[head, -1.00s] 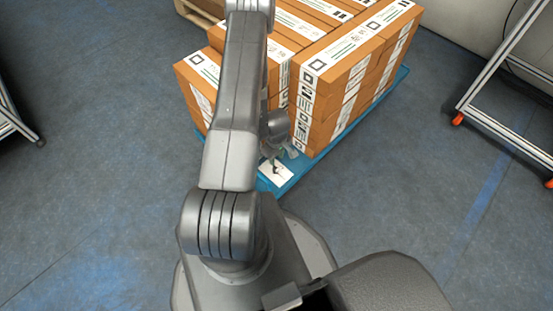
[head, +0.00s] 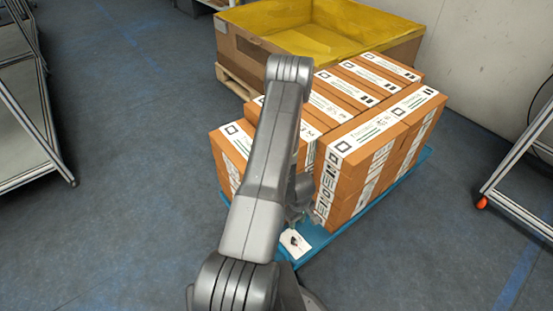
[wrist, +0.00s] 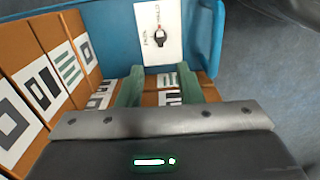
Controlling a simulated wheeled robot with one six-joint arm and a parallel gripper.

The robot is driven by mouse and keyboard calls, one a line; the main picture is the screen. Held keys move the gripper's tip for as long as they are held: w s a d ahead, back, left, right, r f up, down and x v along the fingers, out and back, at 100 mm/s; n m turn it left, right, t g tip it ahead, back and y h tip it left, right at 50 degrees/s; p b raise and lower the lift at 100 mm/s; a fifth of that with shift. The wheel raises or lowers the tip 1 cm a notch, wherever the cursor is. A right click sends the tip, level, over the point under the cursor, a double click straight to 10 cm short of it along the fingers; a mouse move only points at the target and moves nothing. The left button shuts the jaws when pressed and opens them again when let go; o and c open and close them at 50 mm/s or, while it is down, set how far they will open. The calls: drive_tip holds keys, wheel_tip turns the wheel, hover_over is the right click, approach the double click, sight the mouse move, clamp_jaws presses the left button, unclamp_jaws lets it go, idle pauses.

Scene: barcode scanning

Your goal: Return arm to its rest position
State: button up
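My arm (head: 262,180) reaches out over the blue pallet (head: 325,243), its far end low beside the near face of the stacked boxes. In the wrist view, the two green fingers of my gripper (wrist: 159,77) stand apart with nothing between them. Beyond the fingertips is a white card (wrist: 150,18) on the blue pallet, with a small dark shape on it. The card also shows in the head view (head: 290,251). In the head view my fingers are too small and covered to make out clearly.
Orange-brown boxes (head: 352,172) with white labels are stacked on the pallet. A yellow-lined crate (head: 300,42) stands behind them. Metal frames stand at left (head: 50,150) and right (head: 515,208). The floor at left (head: 130,160) is clear, and a wall is at right.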

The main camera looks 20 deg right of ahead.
sight(295, 240)
wheel_tip(295, 240, down, 14)
drive_tip(key=b, duration=0.8)
drive_tip(key=shift+r+b, duration=0.2)
drive_tip(key=shift+b, duration=0.1)
drive_tip(key=shift+r, duration=0.15)
wheel_tip(295, 240, up, 14)
drive_tip(key=p, duration=0.9)
wheel_tip(295, 240, down, 15)
drive_tip(key=b, duration=0.9)
drive_tip(key=shift+r, duration=0.2)
drive_tip(key=n+b, duration=0.2)
drive_tip(key=n, duration=0.4)
drive_tip(key=n+b, duration=0.1)
drive_tip(key=n, duration=0.1)
drive_tip(key=shift+w+d+b, duration=0.15)
drive_tip(key=shift+b, duration=0.15)
drive_tip(key=n+b, duration=0.1)
drive_tip(key=n, duration=0.4)
drive_tip(key=shift+w, duration=0.1)
drive_tip(key=n+b, duration=0.1)
drive_tip(key=n, duration=0.3)
drive_tip(key=shift+w+r, duration=0.1)
drive_tip(key=shift+r, duration=0.05)
